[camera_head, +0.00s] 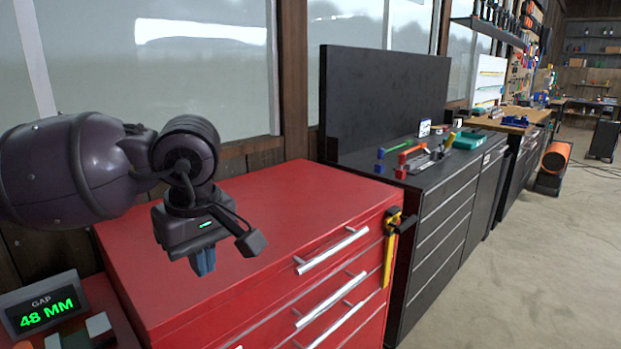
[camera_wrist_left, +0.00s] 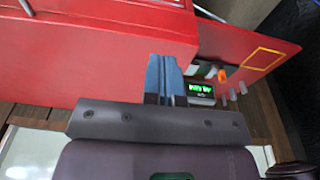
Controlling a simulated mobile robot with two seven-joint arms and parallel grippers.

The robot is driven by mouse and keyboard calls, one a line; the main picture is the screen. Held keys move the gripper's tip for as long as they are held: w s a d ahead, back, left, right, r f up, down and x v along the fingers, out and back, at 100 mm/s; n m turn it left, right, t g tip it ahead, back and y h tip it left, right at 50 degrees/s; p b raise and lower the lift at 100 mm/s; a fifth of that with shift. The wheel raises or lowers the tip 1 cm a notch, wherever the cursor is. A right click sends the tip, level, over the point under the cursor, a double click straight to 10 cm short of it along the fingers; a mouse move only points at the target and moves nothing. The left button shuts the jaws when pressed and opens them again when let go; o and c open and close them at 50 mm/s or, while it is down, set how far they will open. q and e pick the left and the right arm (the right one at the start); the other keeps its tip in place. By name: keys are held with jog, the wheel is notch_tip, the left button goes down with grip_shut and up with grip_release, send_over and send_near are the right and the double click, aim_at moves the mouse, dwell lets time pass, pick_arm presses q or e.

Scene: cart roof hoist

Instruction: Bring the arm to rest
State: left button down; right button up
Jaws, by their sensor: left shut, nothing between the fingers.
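My left gripper (camera_head: 203,262) hangs over the top of the red tool cart (camera_head: 280,235), near its left side, with its blue fingers pointing down. In the left wrist view the blue fingers (camera_wrist_left: 165,75) lie together with nothing between them, in front of the red cart (camera_wrist_left: 95,50). My left arm comes in from the left in the head view. The right gripper does not show in either view.
A yellow tool (camera_head: 390,255) hangs at the cart's right corner. A black cabinet (camera_head: 445,215) with tools on top stands beyond. Open floor (camera_head: 540,270) lies at right.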

pick_arm(q)
jog(key=s+d+f+n+g+h, duration=0.4)
jog(key=s+d+n+h, duration=0.15)
jog(key=d+h, duration=0.25)
jog(key=s+d+f+n+g+h, duration=0.4)
jog(key=s+d+h, duration=0.2)
jog(key=d+h, duration=0.2)
jog(key=w+a+f+m+t+y, duration=0.2)
jog(key=a+f+m+t, duration=0.3)
jog(key=m+t, duration=0.45)
jog(key=w+a+f+m+t+y+p, duration=0.15)
jog(key=a+f+m+t, duration=0.45)
jog(key=m, duration=0.7)
jog(key=w+a+f+m+t+y, duration=0.2)
jog(key=a+f+m+t, duration=0.15)
jog(key=m+t, duration=0.65)
jog(key=s+a+f+n+g+y, duration=0.4)
jog(key=s+a+f+n, duration=0.2)
jog(key=f, duration=0.3)
jog(key=s+a+f+n+g+y, duration=0.3)
jog(key=s+a+f+n+y, duration=0.2)
jog(key=s+f, duration=0.4)
jog(key=shift+s+a+n+g, duration=0.25)
jog(key=shift+a+n+g, duration=0.1)
jog(key=shift+a+n, duration=0.45)
